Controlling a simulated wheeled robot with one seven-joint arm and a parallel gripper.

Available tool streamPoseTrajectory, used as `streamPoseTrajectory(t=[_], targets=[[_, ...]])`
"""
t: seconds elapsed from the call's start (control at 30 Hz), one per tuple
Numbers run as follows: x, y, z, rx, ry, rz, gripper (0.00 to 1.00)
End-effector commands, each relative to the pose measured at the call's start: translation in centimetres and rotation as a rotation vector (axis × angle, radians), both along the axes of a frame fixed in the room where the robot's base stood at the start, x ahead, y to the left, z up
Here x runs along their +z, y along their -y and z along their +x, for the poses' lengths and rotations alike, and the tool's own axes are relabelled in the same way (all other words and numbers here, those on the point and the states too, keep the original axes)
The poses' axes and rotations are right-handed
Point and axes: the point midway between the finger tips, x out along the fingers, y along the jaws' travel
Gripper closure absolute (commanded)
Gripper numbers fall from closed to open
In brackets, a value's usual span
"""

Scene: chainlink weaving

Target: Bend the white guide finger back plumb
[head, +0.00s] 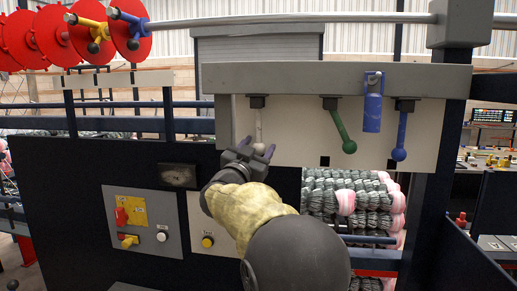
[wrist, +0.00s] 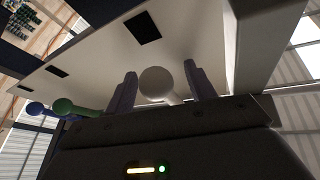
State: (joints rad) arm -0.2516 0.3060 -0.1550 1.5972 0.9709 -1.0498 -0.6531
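The white guide finger (head: 259,125) hangs from a black mount under the grey beam in the head view. It looks close to vertical there; any lean toward or away from the camera cannot be told. My gripper (head: 257,149) is just below it, pointing up, with its purple fingertips spread. In the wrist view the white finger's round end (wrist: 157,83) lies between the two fingers of my gripper (wrist: 160,85). The left finger is very close to the ball, and a small gap shows on the right. Contact cannot be told.
The green finger (head: 338,130) tilts down to the right. A blue finger (head: 402,135) hangs farther right, and a blue cylinder (head: 372,108) hangs from the beam (head: 300,77) between them. Wound bundles (head: 350,200) lie below right.

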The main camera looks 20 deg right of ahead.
Motion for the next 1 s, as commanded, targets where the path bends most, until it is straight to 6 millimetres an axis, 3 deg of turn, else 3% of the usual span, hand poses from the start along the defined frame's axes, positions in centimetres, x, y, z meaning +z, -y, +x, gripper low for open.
streamPoseTrajectory(t=[0.33, 1.0], targets=[[-1.2, -1.6, -1.7, 0.002, 0.000, 0.002, 0.45], [-5.5, -9.9, -10.8, 0.005, 0.000, 0.000, 0.45]])
